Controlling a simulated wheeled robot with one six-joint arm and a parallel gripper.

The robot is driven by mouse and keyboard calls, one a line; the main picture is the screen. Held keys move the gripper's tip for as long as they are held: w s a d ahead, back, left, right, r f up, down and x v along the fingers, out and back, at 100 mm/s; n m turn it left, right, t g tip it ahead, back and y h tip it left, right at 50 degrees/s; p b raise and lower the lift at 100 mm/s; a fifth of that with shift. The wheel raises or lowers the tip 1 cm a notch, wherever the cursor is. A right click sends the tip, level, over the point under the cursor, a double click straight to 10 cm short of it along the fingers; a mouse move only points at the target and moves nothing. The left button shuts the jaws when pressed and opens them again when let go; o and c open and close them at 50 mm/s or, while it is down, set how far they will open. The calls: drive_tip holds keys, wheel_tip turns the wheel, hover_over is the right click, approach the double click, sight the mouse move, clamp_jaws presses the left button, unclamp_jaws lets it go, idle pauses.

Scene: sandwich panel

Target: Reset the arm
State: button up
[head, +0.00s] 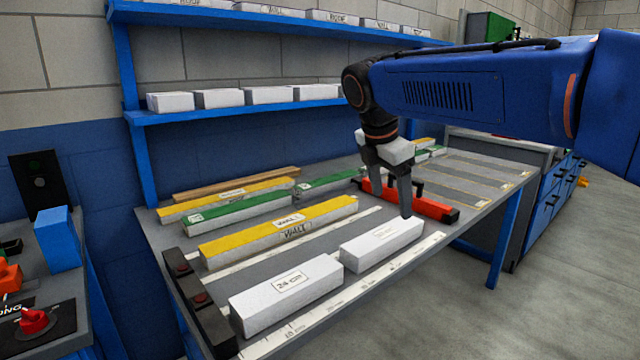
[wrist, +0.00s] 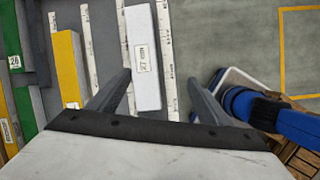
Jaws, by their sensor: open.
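My gripper (head: 388,200) hangs from the arm above the workbench, pointing down. In the wrist view, my gripper (wrist: 159,77) has its two fingers spread apart with nothing held between them. A white labelled block (wrist: 143,60) shows between the fingertips in that picture, lying below on the bench. In the head view, two white blocks lie end to end along the front of the bench: a nearer one (head: 286,294) and a farther one (head: 381,244). The fingers are beside and above the farther block's far end; whether they touch it I cannot tell.
Yellow-topped (head: 280,232) and green-topped panels (head: 238,212) lie behind the white blocks. A red bar tool (head: 430,207) lies just behind the gripper. A blue shelf (head: 230,113) with white boxes stands over the bench's back. The bench's far right is mostly clear.

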drive_tip(key=s+d+f+m+t+y, duration=0.1)
drive_tip(key=s+d+f+m, duration=0.3)
drive_tip(key=s+f+m, duration=0.6)
drive_tip(key=s+d+f+m+t+y, duration=0.1)
drive_tip(key=s+d+f+m, duration=0.4)
drive_tip(key=s+f+m, duration=0.6)
drive_tip(key=s+m+y, duration=0.1)
drive_tip(key=s, duration=0.3)
drive_tip(key=shift+s, duration=0.4)
